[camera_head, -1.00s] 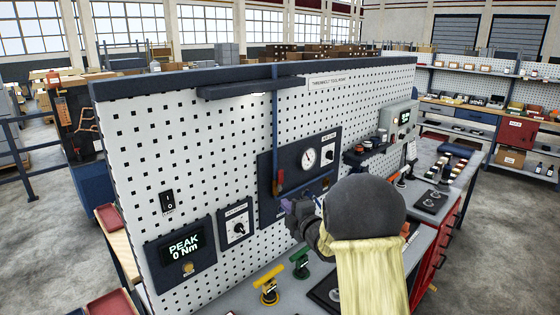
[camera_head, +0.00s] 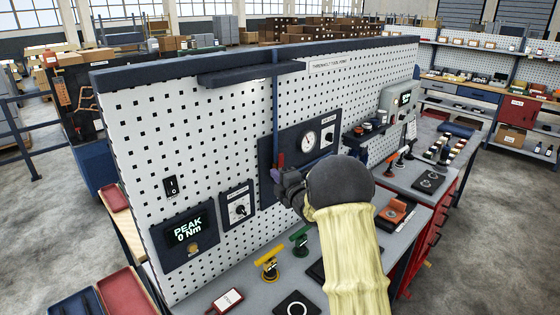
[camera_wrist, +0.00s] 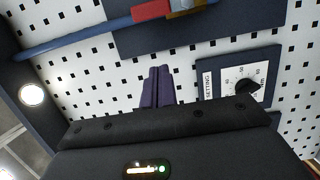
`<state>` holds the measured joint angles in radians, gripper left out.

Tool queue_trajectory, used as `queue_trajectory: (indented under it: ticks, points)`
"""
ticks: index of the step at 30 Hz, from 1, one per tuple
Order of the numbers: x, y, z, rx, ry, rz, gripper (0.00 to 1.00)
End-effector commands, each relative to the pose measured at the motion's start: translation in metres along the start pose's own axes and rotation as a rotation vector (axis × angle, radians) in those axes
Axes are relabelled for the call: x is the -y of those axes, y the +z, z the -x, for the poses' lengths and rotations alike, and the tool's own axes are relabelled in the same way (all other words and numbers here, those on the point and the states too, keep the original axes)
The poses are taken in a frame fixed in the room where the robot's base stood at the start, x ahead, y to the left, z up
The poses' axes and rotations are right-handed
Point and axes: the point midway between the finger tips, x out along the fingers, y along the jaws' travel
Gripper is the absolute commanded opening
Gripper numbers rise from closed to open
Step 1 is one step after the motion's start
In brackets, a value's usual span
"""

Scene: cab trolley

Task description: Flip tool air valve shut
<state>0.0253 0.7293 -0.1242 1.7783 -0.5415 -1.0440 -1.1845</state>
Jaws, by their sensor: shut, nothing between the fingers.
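The tool air valve's red lever (camera_head: 281,160) sits on the blue air pipe (camera_head: 275,110), which runs down the pegboard to the dark gauge panel. In the wrist view the red lever (camera_wrist: 152,9) shows at the top edge, roughly in line with the blue pipe (camera_wrist: 75,42), beside a brass part (camera_wrist: 187,5). My gripper (camera_head: 276,176) is just below and in front of the lever in the head view and hides part of the valve. In the wrist view its purple fingers (camera_wrist: 158,88) are together, with nothing between them. They look apart from the lever.
A dial panel labelled SETTING (camera_wrist: 241,83) is right of my fingers in the wrist view. The round pressure gauge (camera_head: 308,139) is on the panel. A PEAK display (camera_head: 187,234) and black switch (camera_head: 171,186) are at left. Yellow (camera_head: 268,263) and green (camera_head: 301,240) tools stand on the bench below.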

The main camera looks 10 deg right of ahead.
Motion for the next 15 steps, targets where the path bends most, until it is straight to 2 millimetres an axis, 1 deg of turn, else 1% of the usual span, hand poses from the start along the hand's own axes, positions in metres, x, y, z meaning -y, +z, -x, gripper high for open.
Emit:
queue_trajectory:
  ticks: [1,8,12,15]
  points:
    - [-0.004,0.0,-0.009,-0.001,0.0,0.0,0.0]
    - [-0.004,0.001,-0.041,0.001,0.0,-0.001,0.0]
    - [-0.004,0.02,-0.044,0.005,-0.002,0.001,0.0]
    - [-0.003,0.029,-0.047,0.004,-0.001,0.0,0.0]
